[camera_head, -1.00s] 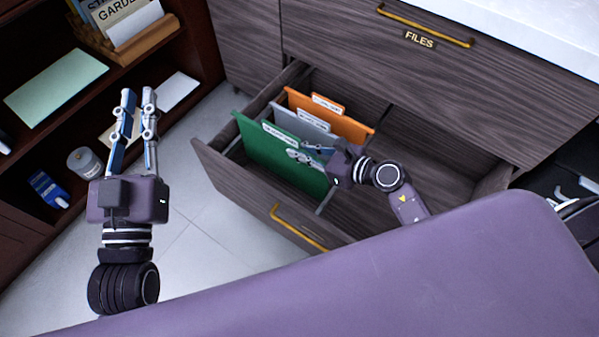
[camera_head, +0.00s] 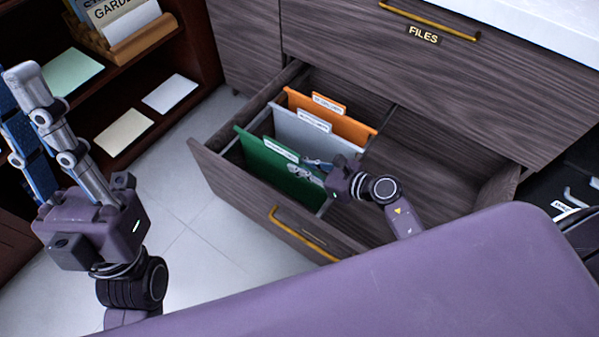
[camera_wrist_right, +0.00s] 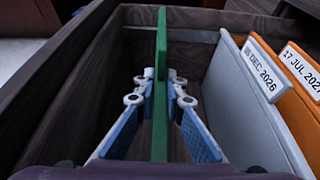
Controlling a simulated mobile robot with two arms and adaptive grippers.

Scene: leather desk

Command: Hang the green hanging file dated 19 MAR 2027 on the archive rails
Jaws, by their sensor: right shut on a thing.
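The green hanging file (camera_head: 262,157) is upright in the open drawer, at the front of a row of files. Its white tab is too small to read. My right gripper (camera_head: 312,168) is shut on its top edge near the right end. The right wrist view shows the green file (camera_wrist_right: 161,90) edge-on between the blue finger pads. The archive rails (camera_head: 328,203) show as thin bars in the drawer. I cannot tell whether the file's ends rest on them. My left gripper (camera_head: 14,88) is open and empty, above the floor at left.
Behind the green file hang a grey file (camera_head: 290,131), labelled 05 DEC 2026, and an orange file (camera_head: 345,127), labelled 17 JUL 2027. The drawer's right compartment (camera_head: 430,165) looks empty. A dark shelf (camera_head: 175,55) with papers and books stands at left.

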